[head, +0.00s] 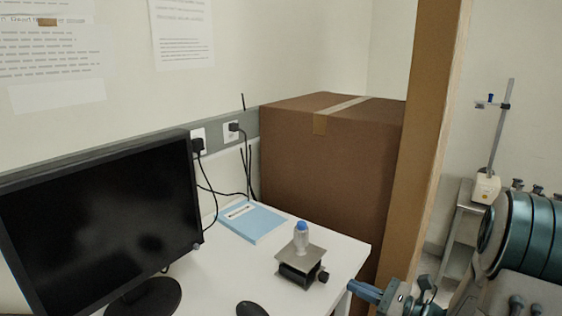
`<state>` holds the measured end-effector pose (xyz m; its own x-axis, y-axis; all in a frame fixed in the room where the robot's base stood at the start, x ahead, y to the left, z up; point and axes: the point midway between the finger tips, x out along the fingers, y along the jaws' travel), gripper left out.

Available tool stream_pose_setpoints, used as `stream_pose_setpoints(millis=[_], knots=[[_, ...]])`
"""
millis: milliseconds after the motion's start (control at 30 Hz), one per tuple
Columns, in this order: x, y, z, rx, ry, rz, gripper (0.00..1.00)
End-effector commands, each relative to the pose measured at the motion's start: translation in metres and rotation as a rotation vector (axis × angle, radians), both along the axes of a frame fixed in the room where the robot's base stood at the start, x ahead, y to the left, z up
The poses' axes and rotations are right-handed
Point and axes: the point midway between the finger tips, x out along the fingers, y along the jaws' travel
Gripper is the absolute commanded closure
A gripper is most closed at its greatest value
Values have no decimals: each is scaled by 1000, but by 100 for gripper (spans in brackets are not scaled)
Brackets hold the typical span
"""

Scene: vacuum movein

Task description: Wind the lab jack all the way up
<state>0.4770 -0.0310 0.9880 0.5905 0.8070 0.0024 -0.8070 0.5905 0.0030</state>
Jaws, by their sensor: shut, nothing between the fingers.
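The lab jack (293,273) stands on the white desk near its right front corner in the head view. It has a flat metal top plate (288,258) over a dark body, and the plate sits low. A dark knob (323,276) sticks out at its right side. The mechanism under the plate is too small to make out. I do not see my gripper in this view.
A black monitor (95,225) fills the desk's left side. A blue folder (252,222) and a dark mouse (251,309) lie on the desk (230,265). A large cardboard box (330,165) stands behind. Teal and grey equipment (520,235) occupies the lower right, beside a brown post (430,130).

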Motion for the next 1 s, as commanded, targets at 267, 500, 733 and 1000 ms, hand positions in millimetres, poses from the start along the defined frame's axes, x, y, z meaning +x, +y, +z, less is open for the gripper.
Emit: stream_pose_setpoints(millis=[267, 500, 733, 1000], knots=[[19, 27, 0, -1, -2, 5, 100], [34, 48, 0, -3, -2, 5, 100], [39, 55, 0, -3, 0, 3, 100], [39, 54, 0, -3, -1, 3, 100]])
